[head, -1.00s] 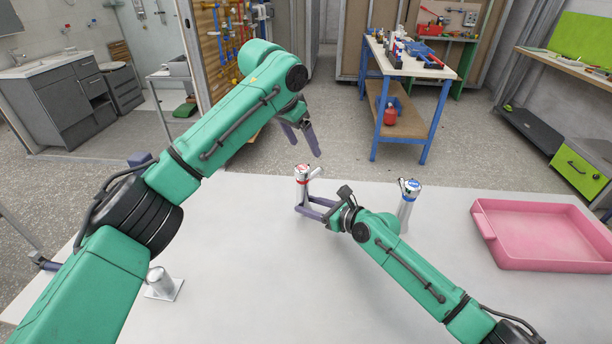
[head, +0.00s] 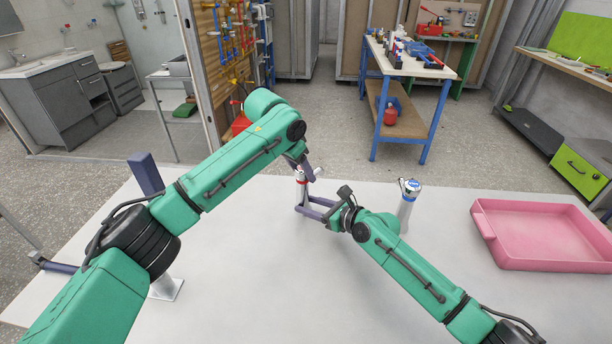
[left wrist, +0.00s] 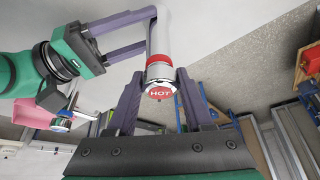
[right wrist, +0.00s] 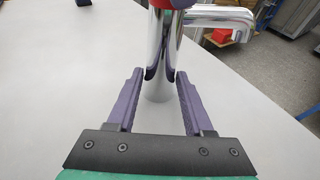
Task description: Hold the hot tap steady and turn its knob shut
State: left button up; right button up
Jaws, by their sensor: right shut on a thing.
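The hot tap (head: 300,195) is a chrome cylinder with a red band, upright on the white table. In the left wrist view its knob end (left wrist: 160,91) is marked HOT. My right gripper (head: 300,207) is shut on the tap's body low down; the chrome body (right wrist: 160,60) stands between its fingers in the right wrist view. My left gripper (left wrist: 158,75) is at the knob from above, one finger on each side. Its fingers look open, with small gaps beside the knob. In the head view the left gripper partly hides the knob.
A blue-banded tap (head: 408,205) stands to the right, close behind my right arm. A pink tray (head: 540,235) lies at the table's right. A metal piece on a square plate (head: 166,290) is partly hidden by my left arm. The table's front middle is clear.

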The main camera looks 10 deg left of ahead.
pick_arm(q)
jog(key=m+g, duration=0.1)
jog(key=m, duration=0.2)
jog(key=m+g+h, duration=0.1)
jog(key=m, duration=0.1)
jog(key=shift+m+h, duration=0.3)
jog(key=shift+m, duration=0.1)
jog(key=o, duration=1)
jog(key=shift+r, duration=2.55)
